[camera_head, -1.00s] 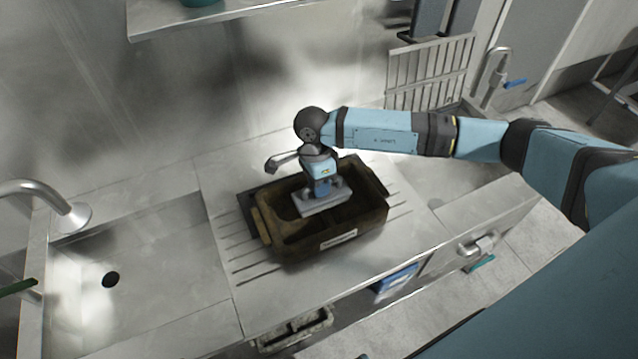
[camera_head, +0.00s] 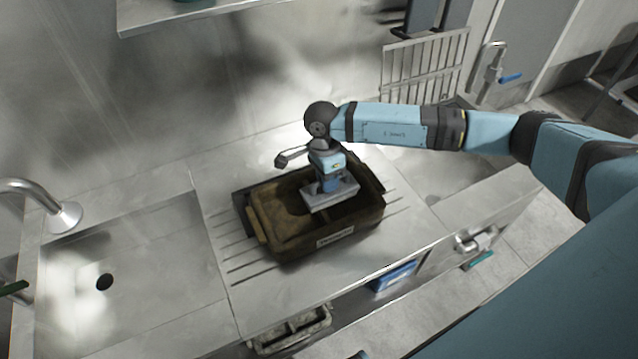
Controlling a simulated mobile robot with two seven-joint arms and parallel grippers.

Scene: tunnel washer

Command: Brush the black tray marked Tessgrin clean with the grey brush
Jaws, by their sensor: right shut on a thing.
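The tray (camera_head: 290,243) sits on the ribbed steel drainboard. It looks black under a brown, dirty coating and has a white label (camera_head: 335,237) on its front wall, too small to read surely. My right gripper (camera_head: 328,183) points down into the tray, shut on the grey brush (camera_head: 331,197). The brush head is inside the tray, right of its middle; whether its bristles touch the floor is hidden. My left gripper is not in view.
A steel sink basin (camera_head: 150,270) with a tap (camera_head: 45,200) lies to the left. A shelf (camera_head: 185,15) hangs above at the back. A slatted rack (camera_head: 422,65) stands behind the arm. A grey crate (camera_head: 290,332) sits below the counter edge.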

